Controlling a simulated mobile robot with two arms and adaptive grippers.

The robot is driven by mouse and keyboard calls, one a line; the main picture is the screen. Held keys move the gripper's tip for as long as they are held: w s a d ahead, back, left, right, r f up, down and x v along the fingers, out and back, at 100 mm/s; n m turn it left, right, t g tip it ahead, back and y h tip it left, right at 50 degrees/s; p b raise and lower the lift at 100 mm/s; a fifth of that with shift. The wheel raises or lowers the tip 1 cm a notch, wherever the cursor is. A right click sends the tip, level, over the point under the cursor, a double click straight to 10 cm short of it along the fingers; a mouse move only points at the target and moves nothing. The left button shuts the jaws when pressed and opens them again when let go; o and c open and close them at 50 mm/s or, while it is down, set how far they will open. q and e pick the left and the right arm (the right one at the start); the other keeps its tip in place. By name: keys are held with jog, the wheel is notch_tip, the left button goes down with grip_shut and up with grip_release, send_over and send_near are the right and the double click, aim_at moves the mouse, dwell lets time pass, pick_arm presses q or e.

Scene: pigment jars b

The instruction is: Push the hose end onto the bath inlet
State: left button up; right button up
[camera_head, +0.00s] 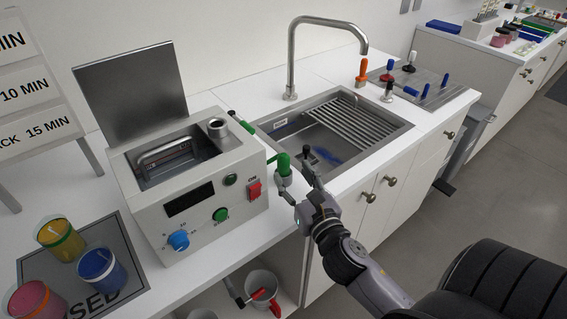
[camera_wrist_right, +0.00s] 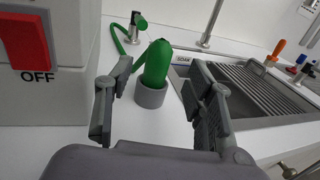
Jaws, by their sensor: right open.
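The green hose (camera_head: 252,129) runs over the counter from a small tap behind the bath. Its end (camera_wrist_right: 156,65) is a thick green piece standing in a grey collar (camera_wrist_right: 151,95); I cannot tell whether the collar is part of it. The grey bath (camera_head: 205,197) stands left of it with its lid raised. A round metal stub (camera_head: 217,127) on its top may be the inlet. My right gripper (camera_head: 296,173) is open, with its fingers on either side of the hose end; in the right wrist view (camera_wrist_right: 163,82) gaps show on both sides. My left gripper is out of view.
The sink (camera_head: 388,129) with its rack and tall faucet (camera_head: 291,60) lies right of the hose. Blue, yellow and red jars (camera_head: 101,268) stand at the front left. The red switch (camera_head: 254,190) and knobs face the front.

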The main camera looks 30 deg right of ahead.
aim_at(286, 166)
jog(key=shift+w+d+f+p, duration=0.1)
jog(key=shift+w+d+p, duration=0.1)
jog(key=shift+w, duration=0.8)
jog(key=shift+w+d+p, duration=0.15)
jog(key=shift+w+p, duration=0.05)
jog(key=shift+w, duration=0.8)
jog(key=shift+w+d+f+p, duration=0.1)
jog(key=shift+w+d+p, duration=0.1)
jog(key=shift+w, duration=0.8)
jog(key=shift+s, duration=0.1)
grip_shut()
